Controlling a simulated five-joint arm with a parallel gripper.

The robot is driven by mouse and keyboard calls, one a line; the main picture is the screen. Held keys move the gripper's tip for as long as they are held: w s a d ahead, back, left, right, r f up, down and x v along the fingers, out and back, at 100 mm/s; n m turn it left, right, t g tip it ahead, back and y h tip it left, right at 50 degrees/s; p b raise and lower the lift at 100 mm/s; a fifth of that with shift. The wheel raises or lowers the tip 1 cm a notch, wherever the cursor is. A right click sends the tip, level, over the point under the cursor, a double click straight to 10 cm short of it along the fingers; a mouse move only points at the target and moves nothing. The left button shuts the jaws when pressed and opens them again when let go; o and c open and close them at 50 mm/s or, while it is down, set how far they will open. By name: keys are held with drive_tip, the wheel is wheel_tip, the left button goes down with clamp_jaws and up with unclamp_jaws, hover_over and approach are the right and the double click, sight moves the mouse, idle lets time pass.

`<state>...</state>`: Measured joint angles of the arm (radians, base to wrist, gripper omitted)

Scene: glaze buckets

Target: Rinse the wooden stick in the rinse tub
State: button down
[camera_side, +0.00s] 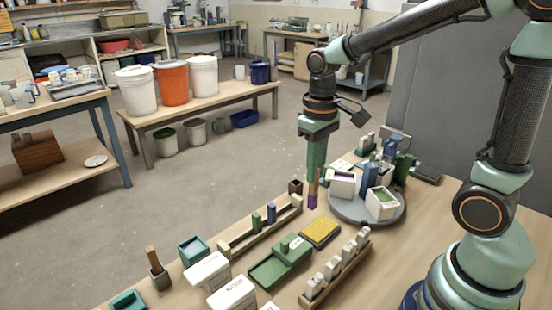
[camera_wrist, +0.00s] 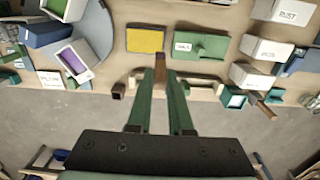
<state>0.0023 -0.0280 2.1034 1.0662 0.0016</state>
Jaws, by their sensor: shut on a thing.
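My gripper (camera_side: 316,168) points down and is shut on the wooden stick (camera_side: 313,188), whose lower end is purple. The stick hangs just left of the round grey turntable; I cannot tell whether its tip touches the table. In the wrist view the stick (camera_wrist: 160,66) shows between the fingertips of my gripper (camera_wrist: 160,74). A square teal tub (camera_side: 193,249) stands at the table's front left, well away from the stick; it also shows in the wrist view (camera_wrist: 233,97). A second teal container (camera_side: 127,301) is partly cut off. I cannot tell which is the rinse tub.
The turntable (camera_side: 350,214) carries white buckets, one with purple inside (camera_side: 342,184), one with green (camera_side: 381,203). A wooden rack (camera_side: 235,243), yellow sponge (camera_side: 320,231), green tray (camera_side: 280,264) and white boxes (camera_side: 207,271) crowd the table.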

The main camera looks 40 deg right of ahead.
idle(0.4)
drive_tip(key=w+a+r+n, duration=0.1)
drive_tip(key=w+a+n, duration=0.4)
drive_tip(key=w+a, duration=0.6)
drive_tip(key=w+a+f+n, duration=0.2)
drive_tip(key=a+f+n, duration=0.2)
drive_tip(key=a, duration=0.8)
drive_tip(key=shift+a+f, duration=0.25)
drive_tip(key=shift+f, duration=0.15)
drive_tip(key=shift+f, duration=2.9)
drive_tip(key=shift+d, duration=0.15)
